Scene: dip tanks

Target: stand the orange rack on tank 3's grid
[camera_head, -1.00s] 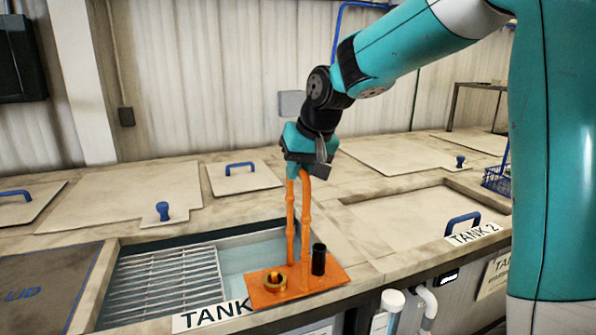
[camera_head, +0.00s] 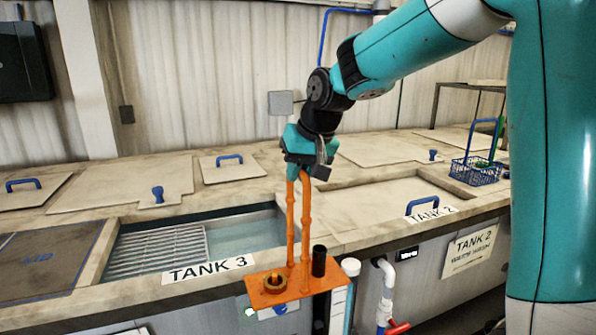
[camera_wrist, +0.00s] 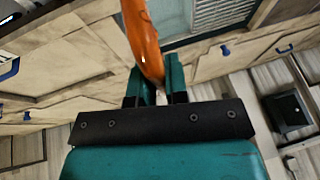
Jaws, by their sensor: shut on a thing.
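The orange rack (camera_head: 265,291) has a flat plate with two tall orange posts. A brass-coloured ring and a black cylinder stand on the plate. My gripper (camera_head: 304,168) is shut on the top of the posts, and the rack hangs upright from it. In the wrist view an orange post (camera_wrist: 143,40) passes between the fingers of my gripper (camera_wrist: 157,85). Tank 3 (camera_head: 208,270) is open behind the rack and to its left. Its slatted grid (camera_head: 160,251) lies in the left part of the opening, with pale liquid to the right. The plate appears in front of the tank's front edge.
A dark lid (camera_head: 50,262) lies left of tank 3. Tank 2's lid (camera_head: 375,205) has a blue handle (camera_head: 423,207). A blue wire basket (camera_head: 477,172) stands at the right. Pipes (camera_head: 386,295) run down the front of the counter.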

